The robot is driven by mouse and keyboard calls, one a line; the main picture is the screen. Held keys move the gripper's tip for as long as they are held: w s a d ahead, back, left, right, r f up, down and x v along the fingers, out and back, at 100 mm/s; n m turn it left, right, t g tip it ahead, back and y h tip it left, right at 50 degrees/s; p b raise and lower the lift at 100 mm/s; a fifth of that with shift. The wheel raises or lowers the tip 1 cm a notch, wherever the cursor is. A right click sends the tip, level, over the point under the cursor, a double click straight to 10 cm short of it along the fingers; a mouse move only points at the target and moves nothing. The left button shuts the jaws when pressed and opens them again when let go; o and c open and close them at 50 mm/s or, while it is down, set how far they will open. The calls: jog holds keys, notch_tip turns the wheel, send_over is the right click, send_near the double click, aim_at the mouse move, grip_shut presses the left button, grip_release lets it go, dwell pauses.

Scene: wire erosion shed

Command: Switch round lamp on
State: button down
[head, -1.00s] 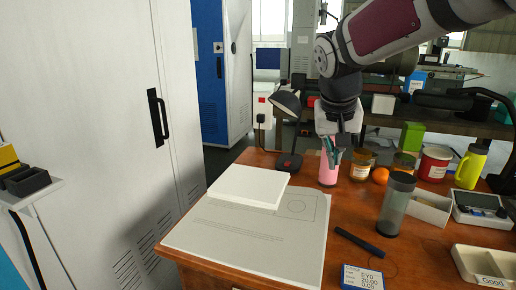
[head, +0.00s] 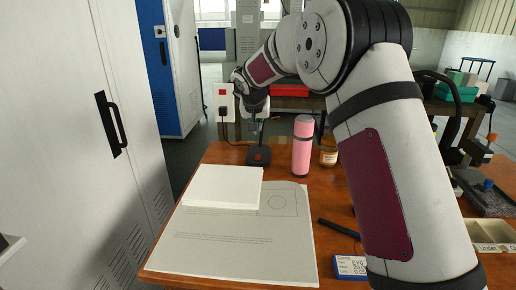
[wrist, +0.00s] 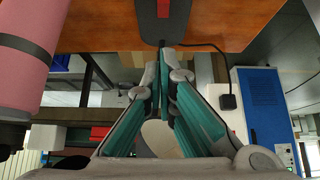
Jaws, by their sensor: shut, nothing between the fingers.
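The lamp's dark base (head: 258,150) stands on the brown table near its back edge, with a small red switch on top. The base (wrist: 163,30) and its red switch (wrist: 163,8) also show at the top of the wrist view. The lamp's head is mostly hidden behind my arm in the head view; a pale round surface, perhaps the head, shows between my fingers in the wrist view. My gripper (wrist: 164,50) is shut and empty, its tips just short of the base in the wrist picture. In the head view it is small, above the base, and I cannot tell whether it touches.
A pink bottle (head: 303,145) stands close right of the base, also large at the wrist view's left (wrist: 25,55). A white block (head: 222,187) lies on a paper sheet (head: 230,250) in front. An amber jar (head: 328,152) stands further right. A cord runs from the base.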

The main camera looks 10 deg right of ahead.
jog(key=b, duration=0.1)
send_over(259, 155)
jog(key=s, duration=0.2)
jog(key=f, duration=0.7)
jog(key=shift+s+a+f, duration=0.1)
jog(key=shift+a+f, duration=0.2)
jog(key=shift+f, duration=0.1)
notch_tip(259, 155, down, 3)
jog(key=shift+s+f+b, duration=0.1)
jog(key=shift+b, duration=0.3)
jog(key=shift+s+f, duration=0.1)
jog(key=shift+f, duration=0.4)
jog(key=b, duration=0.3)
jog(key=shift+a+f+t, duration=0.2)
jog(key=shift+f+t, duration=0.1)
jog(key=shift+f, duration=0.1)
jog(key=shift+s+f+b, duration=0.1)
jog(key=shift+f+b, duration=0.05)
jog(key=shift+b, duration=0.8)
jog(key=shift+r, duration=0.2)
jog(key=shift+d+p, duration=0.1)
jog(key=shift+p, duration=0.2)
